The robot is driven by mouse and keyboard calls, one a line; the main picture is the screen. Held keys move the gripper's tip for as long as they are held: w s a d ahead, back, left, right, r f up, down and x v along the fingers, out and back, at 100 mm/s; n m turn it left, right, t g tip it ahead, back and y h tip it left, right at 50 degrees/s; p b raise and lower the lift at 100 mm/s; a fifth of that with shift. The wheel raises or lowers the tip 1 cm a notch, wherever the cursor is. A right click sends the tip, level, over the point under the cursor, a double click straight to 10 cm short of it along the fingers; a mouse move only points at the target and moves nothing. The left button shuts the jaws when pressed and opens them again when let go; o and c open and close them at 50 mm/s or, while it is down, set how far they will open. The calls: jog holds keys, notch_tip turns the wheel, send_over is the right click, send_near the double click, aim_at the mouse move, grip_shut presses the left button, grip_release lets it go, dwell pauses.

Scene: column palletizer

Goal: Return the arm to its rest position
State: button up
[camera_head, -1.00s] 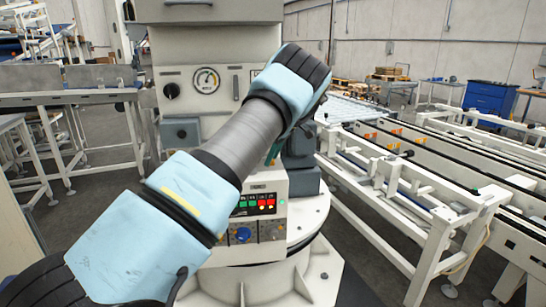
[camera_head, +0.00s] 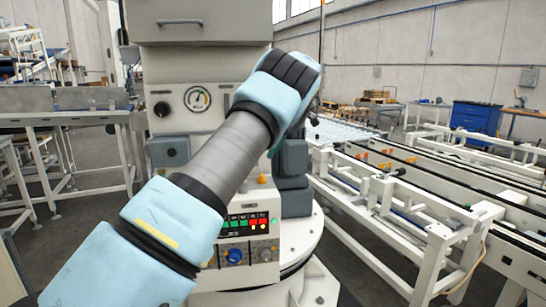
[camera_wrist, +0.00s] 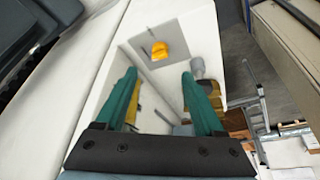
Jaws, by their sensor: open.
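My arm (camera_head: 235,155), with light blue covers and a grey sleeve, reaches up from the lower left across the front of the machine in the head view. Its end hides most of my gripper there. In the wrist view my gripper (camera_wrist: 159,73) has two green fingers spread apart, with nothing held between them. A yellow knob on a grey plate (camera_wrist: 159,50) shows beyond the fingertips, and I cannot tell the exact gap.
The white machine's panel (camera_head: 250,224) with lit buttons stands close behind my arm. A small yellow piece (camera_head: 262,180) sits above it. A conveyor frame (camera_head: 440,235) runs along the right. A blue cabinet (camera_head: 474,117) stands far back. Grey floor (camera_head: 85,240) shows at left.

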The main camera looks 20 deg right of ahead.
dwell(0.3)
jog(key=s+a+f+m+g+h, duration=0.1)
jog(key=s+a+m, duration=0.1)
jog(key=a, duration=0.9)
jog(key=s+a+f+m+h, duration=0.2)
jog(key=a, duration=1)
jog(key=s+a+f+m, duration=0.2)
jog(key=s+a, duration=0.1)
jog(key=s, duration=0.5)
jog(key=s+a+f+m, duration=0.2)
jog(key=s+a+m, duration=0.1)
jog(key=s, duration=0.6)
jog(key=s+a+f+m, duration=0.2)
jog(key=s+a, duration=0.2)
jog(key=s, duration=0.5)
jog(key=shift+a+m+h, duration=0.3)
jog(key=shift+m+h, duration=0.1)
